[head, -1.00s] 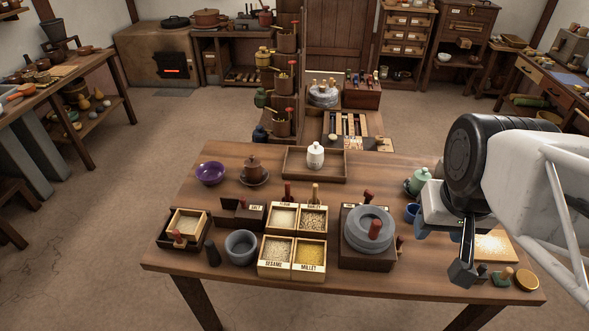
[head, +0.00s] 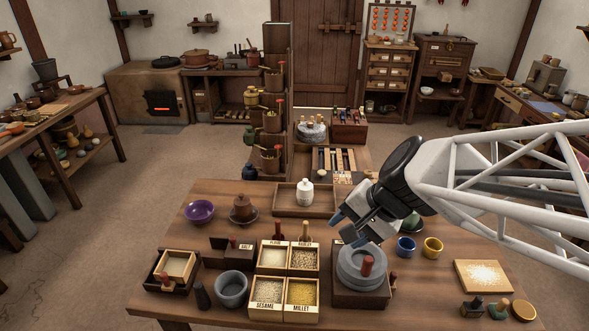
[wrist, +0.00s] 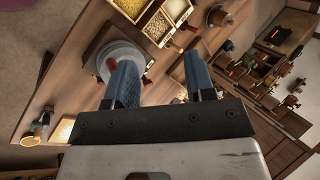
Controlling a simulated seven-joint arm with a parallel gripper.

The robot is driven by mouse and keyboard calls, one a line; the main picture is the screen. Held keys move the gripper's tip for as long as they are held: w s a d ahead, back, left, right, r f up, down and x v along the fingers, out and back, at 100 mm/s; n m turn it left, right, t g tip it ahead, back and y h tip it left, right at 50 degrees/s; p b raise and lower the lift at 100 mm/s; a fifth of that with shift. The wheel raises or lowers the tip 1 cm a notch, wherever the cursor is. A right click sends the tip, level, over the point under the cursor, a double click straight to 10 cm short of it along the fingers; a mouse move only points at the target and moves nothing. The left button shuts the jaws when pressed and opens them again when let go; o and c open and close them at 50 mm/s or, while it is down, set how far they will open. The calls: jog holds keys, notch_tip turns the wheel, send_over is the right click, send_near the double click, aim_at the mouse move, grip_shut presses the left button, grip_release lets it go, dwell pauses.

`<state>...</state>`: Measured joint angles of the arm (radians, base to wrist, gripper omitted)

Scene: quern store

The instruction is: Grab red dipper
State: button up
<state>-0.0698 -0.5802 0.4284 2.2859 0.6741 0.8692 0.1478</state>
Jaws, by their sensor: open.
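A red-handled upright tool (head: 279,230), which may be the red dipper, stands at the back of the grain box with flour and barley compartments (head: 289,252); its lower end is hidden. A tan-handled one (head: 305,231) stands to its right. My gripper (head: 343,230) is open and empty, above the table behind the grey quern (head: 362,281), to the right of the red handle and apart from it. In the wrist view my blue fingers (wrist: 160,75) are spread, with the quern (wrist: 112,60) beyond the left finger and a small red piece (wrist: 187,27) further off near the grain box.
The quern has its own red handle (head: 367,265). A white lidded jar (head: 305,192) sits in a wooden tray (head: 288,208) behind. A purple bowl (head: 200,211) is at the left.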

aim_at(279, 222)
jog(key=w+a+f+m+t+y, duration=0.2)
jog(key=w+a+f+m, duration=0.35)
jog(key=w, duration=0.25)
jog(key=w+a+f+m+t+y, duration=0.1)
jog(key=w+a+f+m+y, duration=0.2)
jog(key=w+a+f+m, duration=0.25)
jog(key=w+a+f+m+t, duration=0.1)
jog(key=w+f+m, duration=0.2)
jog(key=f, duration=0.1)
jog(key=w+a+f+m+t+h, duration=0.1)
jog(key=w+f+m, duration=0.2)
jog(key=f+m, duration=0.1)
jog(key=w+a+f+m+t, duration=0.1)
jog(key=w+f+m+t, duration=0.1)
jog(key=f, duration=0.3)
jog(key=shift+w+f+m+h, duration=0.2)
jog(key=shift+w+m+h, duration=0.1)
jog(key=shift+w+m, duration=0.5)
jog(key=shift+x, duration=1.25)
jog(key=shift+w, duration=0.15)
jog(key=shift+x, duration=2.55)
